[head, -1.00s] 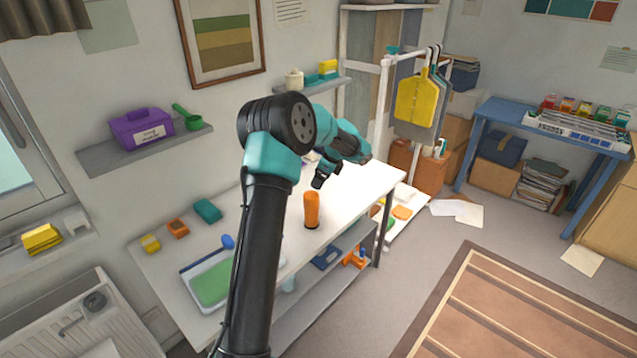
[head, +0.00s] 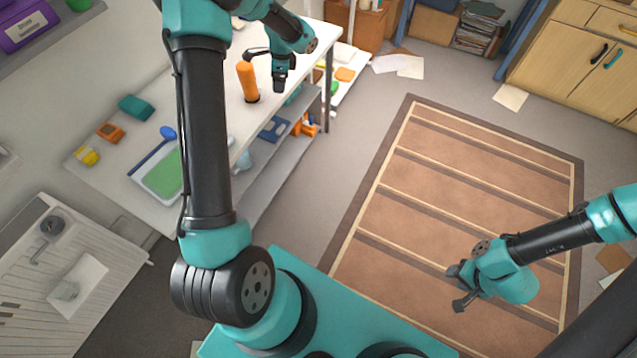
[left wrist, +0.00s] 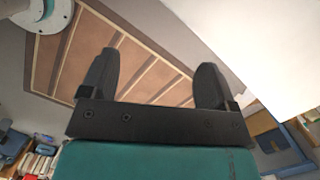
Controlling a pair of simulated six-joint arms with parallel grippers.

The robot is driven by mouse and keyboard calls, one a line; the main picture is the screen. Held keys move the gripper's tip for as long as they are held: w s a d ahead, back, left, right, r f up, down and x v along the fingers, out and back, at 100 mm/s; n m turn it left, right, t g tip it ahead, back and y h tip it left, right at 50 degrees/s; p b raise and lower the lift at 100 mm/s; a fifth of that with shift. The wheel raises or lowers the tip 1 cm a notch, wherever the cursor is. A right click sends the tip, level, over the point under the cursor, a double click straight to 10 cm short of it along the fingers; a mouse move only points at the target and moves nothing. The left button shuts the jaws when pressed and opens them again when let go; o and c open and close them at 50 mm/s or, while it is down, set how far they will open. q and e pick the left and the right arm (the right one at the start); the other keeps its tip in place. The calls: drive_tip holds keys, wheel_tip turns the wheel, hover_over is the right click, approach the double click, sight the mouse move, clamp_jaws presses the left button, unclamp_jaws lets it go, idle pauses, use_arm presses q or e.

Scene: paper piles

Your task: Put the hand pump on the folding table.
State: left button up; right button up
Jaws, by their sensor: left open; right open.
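No other thing is clearly the pump, and I cannot tell if this table is the folding one. My left gripper (head: 266,70) is open and empty, close beside the orange cylinder on its right, near the table's right edge. Its spread fingers (left wrist: 155,72) show in the left wrist view with nothing between them. My right gripper (head: 458,288) is open and empty over the brown striped rug.
A green-topped tray (head: 163,180), a blue spoon-like tool (head: 166,134), a teal block (head: 136,107), an orange block (head: 110,132) and a yellow block (head: 87,155) lie on the white table's left part. Shelves below hold several items. The striped rug (head: 480,165) is clear.

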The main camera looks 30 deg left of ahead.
use_arm(q)
drive_tip(key=s+d+f+n+h, duration=0.2)
drive_tip(key=s+d+f+n, duration=0.15)
drive_tip(key=d+f, duration=0.5)
drive_tip(key=s+d+f+n+h, duration=0.2)
drive_tip(key=s+d+f, duration=0.35)
drive_tip(key=d, duration=0.55)
drive_tip(key=s+d+f+n+t, duration=0.1)
drive_tip(key=s+d+f+n, duration=0.1)
drive_tip(key=s+d+n, duration=0.2)
drive_tip(key=s+d+f+n+h, duration=0.1)
drive_tip(key=s+d+n, duration=0.3)
drive_tip(key=s, duration=0.7)
drive_tip(key=shift+d+f+t, duration=0.4)
drive_tip(key=shift+d+f, duration=0.3)
drive_tip(key=shift+d, duration=0.45)
